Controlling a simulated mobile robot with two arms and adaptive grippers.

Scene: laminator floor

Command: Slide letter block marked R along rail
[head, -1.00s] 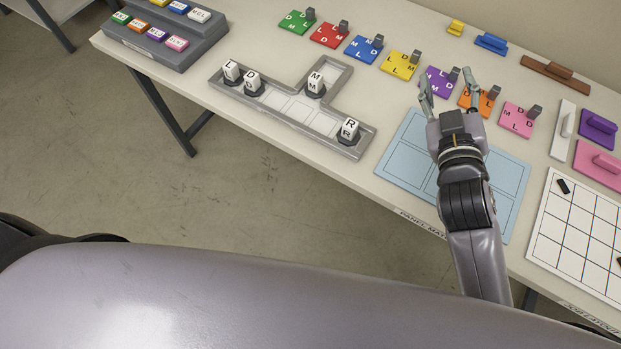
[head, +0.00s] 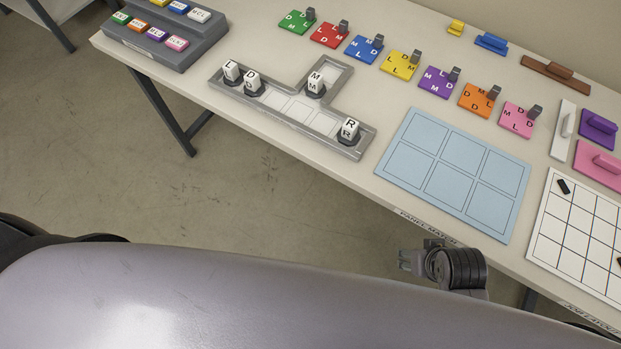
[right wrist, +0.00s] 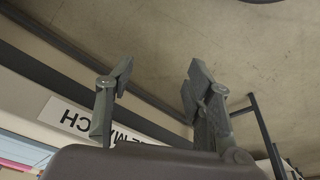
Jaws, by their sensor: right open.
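The white letter block marked R (head: 349,129) stands upright on a dark base at the right end of the grey rail tray (head: 366,143). Blocks marked L (head: 231,70) and D (head: 252,81) stand at the tray's left end, and block M (head: 316,81) stands at the foot of its upward branch. My right gripper (head: 402,260) is off the table's front edge, low in the head view, well apart from the R block. The right wrist view shows its two fingers (right wrist: 155,85) spread with nothing between them. My left gripper is not seen.
A blue panel mat (head: 481,151) with empty cells lies right of the rail. A row of coloured lettered tiles (head: 400,65) with grey posts runs behind. A white grid board (head: 556,223) is at right, and a grey button box (head: 170,58) at back left.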

